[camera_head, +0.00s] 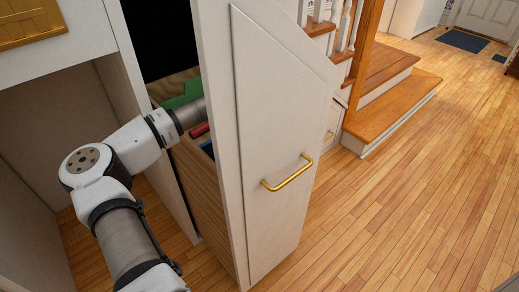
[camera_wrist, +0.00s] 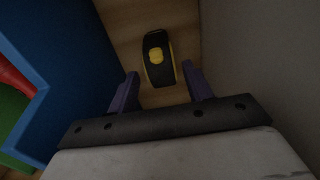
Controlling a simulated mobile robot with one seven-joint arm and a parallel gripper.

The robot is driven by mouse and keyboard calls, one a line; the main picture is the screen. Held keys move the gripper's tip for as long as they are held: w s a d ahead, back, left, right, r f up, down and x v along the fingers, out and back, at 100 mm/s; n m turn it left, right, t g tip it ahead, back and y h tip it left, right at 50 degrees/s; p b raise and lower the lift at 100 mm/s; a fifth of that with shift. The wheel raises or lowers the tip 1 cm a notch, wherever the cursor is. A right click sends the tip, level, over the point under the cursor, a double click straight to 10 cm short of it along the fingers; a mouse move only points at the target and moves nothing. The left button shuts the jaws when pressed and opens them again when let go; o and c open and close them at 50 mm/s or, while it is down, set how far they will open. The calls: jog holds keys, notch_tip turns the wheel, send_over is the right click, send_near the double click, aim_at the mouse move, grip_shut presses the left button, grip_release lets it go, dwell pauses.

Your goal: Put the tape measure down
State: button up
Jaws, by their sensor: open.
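The tape measure (camera_wrist: 158,58), black with a yellow stripe and a yellow round centre, rests on a wooden surface (camera_wrist: 128,28) in the wrist view. My gripper (camera_wrist: 158,90) is open. Its two dark purple fingers stand apart, one to each side of the near end of the tape measure, with a gap on both sides. In the head view my arm reaches into a pull-out wooden drawer (camera_head: 208,205) behind a white slanted front (camera_head: 285,130). My gripper and the tape measure are hidden there.
A blue wall-like object (camera_wrist: 60,75) stands close on the left in the wrist view, with red (camera_wrist: 14,72) and green (camera_wrist: 12,112) things beyond it. A grey wall (camera_wrist: 255,55) rises on the right. Wooden stairs (camera_head: 395,100) and open floor (camera_head: 420,200) lie to the right.

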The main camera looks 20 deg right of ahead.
notch_tip(320, 180, up, 12)
dwell(0.4)
dwell(0.4)
